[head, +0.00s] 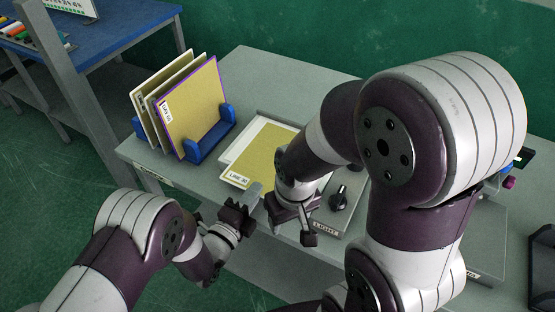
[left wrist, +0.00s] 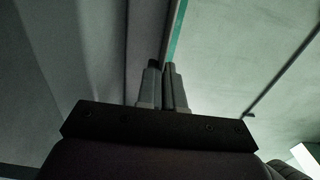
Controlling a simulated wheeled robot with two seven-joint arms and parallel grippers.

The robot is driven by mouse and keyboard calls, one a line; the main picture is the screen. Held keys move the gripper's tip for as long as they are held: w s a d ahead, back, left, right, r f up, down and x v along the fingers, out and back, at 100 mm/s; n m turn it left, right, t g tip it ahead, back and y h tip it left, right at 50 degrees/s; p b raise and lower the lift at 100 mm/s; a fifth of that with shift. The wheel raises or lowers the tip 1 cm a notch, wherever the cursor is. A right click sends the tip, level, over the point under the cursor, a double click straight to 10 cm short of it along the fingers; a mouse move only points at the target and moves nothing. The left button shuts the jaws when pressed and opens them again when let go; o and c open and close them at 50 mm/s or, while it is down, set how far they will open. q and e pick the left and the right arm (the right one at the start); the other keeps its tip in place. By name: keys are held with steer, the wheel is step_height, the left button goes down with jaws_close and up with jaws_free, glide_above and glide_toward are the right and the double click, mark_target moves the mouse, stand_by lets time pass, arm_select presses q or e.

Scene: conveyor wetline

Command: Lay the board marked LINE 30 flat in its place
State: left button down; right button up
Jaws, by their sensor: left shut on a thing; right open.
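The yellow board marked LINE 30 (head: 257,152) is over a pale flat panel (head: 232,152) on the grey bench, its label at the near left corner. It looks close to level, but I cannot tell whether it rests fully on the panel. My left gripper (head: 254,191) is shut at the board's near edge, on the board. In the left wrist view the left gripper's fingers (left wrist: 164,85) are close together; the held edge is hard to make out. My right gripper (head: 291,229) is open, just right of the left one. My right arm hides the board's right part.
A blue rack (head: 206,143) holds several upright boards (head: 196,100) left of the panel. A black knob (head: 341,197) and a LIGHT label (head: 326,224) are at the panel's right. A grey post (head: 75,95) and a blue table (head: 120,25) stand at the left.

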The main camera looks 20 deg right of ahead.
arm_select(q)
steer(key=shift+w+d, duration=0.15)
steer(key=shift+d, duration=0.05)
steer(key=shift+w+d, duration=0.15)
steer(key=c, duration=1.4)
jaws_free()
steer(key=shift+p+v, duration=0.4)
steer(key=shift+v, duration=2.4)
steer(key=o, duration=0.6)
steer(key=shift+c, duration=0.2)
